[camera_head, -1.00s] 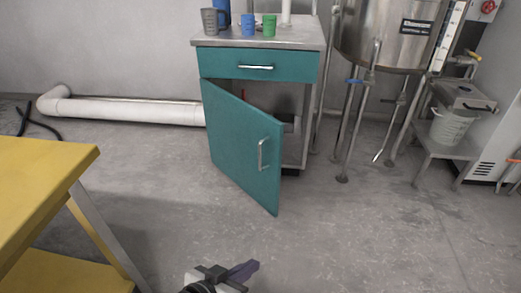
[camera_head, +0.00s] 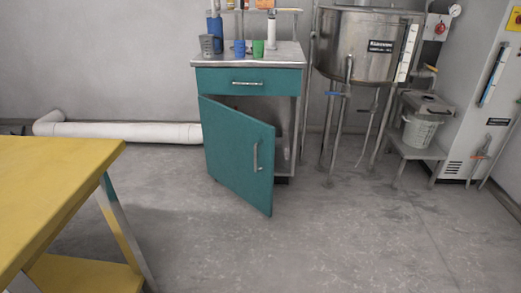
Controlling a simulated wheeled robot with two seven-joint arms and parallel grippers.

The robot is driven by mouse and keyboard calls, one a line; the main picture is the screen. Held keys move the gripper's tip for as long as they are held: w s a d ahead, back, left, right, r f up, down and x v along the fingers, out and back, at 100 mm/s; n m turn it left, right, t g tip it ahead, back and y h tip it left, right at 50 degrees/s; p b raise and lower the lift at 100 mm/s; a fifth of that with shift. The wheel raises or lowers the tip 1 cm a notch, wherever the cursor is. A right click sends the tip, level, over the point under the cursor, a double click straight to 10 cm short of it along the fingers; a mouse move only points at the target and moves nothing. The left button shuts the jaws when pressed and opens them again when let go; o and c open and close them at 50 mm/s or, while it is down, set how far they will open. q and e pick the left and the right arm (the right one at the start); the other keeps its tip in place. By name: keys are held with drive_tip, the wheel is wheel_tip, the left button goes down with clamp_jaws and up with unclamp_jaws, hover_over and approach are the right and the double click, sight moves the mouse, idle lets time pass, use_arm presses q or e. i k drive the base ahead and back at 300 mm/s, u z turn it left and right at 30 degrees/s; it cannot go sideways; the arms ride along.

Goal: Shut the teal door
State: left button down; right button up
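The teal door (camera_head: 232,152) of the small metal cabinet (camera_head: 287,125) stands open, swung out toward me. It is hinged on the cabinet's left side, and its free edge on the right is nearest me. A vertical silver handle (camera_head: 256,156) is on the door near that free edge. The dark inside of the cabinet shows above and to the right of the door. A teal drawer (camera_head: 248,82) above it is closed. Neither of my grippers shows in the view now.
A yellow table (camera_head: 55,170) stands at the left front. A steel tank (camera_head: 368,45) on legs stands right of the cabinet, with a low stand holding a bucket (camera_head: 420,132) beyond it. Cups (camera_head: 239,47) stand on the cabinet top. The floor before the door is clear.

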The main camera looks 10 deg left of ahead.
sight(239, 148)
drive_tip(key=z, duration=0.45)
drive_tip(key=i, duration=1.4)
drive_tip(key=u, duration=0.25)
